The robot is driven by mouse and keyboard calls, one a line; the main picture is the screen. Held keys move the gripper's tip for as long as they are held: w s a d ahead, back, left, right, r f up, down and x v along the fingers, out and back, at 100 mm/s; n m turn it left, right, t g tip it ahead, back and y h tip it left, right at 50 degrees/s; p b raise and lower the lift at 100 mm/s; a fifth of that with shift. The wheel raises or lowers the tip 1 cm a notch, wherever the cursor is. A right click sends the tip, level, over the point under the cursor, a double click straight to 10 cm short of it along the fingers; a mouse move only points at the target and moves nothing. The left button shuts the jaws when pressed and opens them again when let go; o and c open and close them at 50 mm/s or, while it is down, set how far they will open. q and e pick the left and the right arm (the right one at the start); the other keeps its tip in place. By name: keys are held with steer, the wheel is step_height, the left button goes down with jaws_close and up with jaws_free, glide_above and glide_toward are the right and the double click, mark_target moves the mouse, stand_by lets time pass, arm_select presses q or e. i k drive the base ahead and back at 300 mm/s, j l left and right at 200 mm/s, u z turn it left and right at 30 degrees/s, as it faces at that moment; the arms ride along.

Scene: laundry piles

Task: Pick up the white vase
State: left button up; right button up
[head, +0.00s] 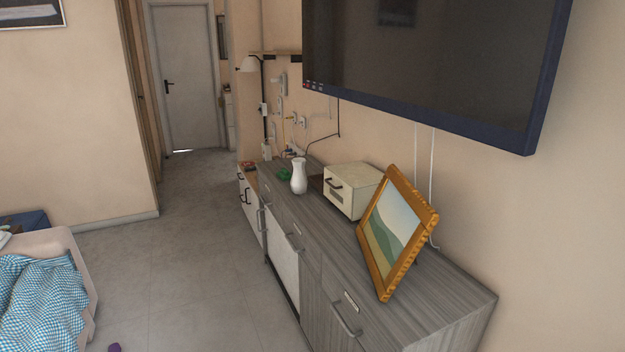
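The white vase (299,177) stands upright on the grey wooden sideboard (421,301), near its front edge and toward its far end. Its whole front shows and nothing covers it. Neither of my grippers is in the head view, and nothing touches the vase from my side.
A cream box with a dark handle (351,190) and a gold-framed picture (396,232) stand on the sideboard, nearer than the vase. A small green item (284,174) lies beside the vase. A television (430,62) hangs above. The floor (190,255) left of the sideboard is mostly clear.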

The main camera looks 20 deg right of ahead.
mark_target(299, 182)
steer(key=i+z, duration=0.2)
steer(key=z, duration=1.1)
steer(key=i+j+z, duration=0.15)
steer(key=j+z, duration=0.25)
steer(key=i+j+z, duration=0.15)
steer(key=j+z, duration=0.2)
steer(key=i+j+z, duration=0.2)
steer(key=j, duration=0.25)
steer(key=j+z, duration=0.25)
steer(key=j, duration=0.15)
steer(key=j+z, duration=0.2)
steer(key=j, duration=2.6)
steer(key=i+j, duration=0.1)
steer(key=j, duration=0.15)
steer(key=i, duration=0.25)
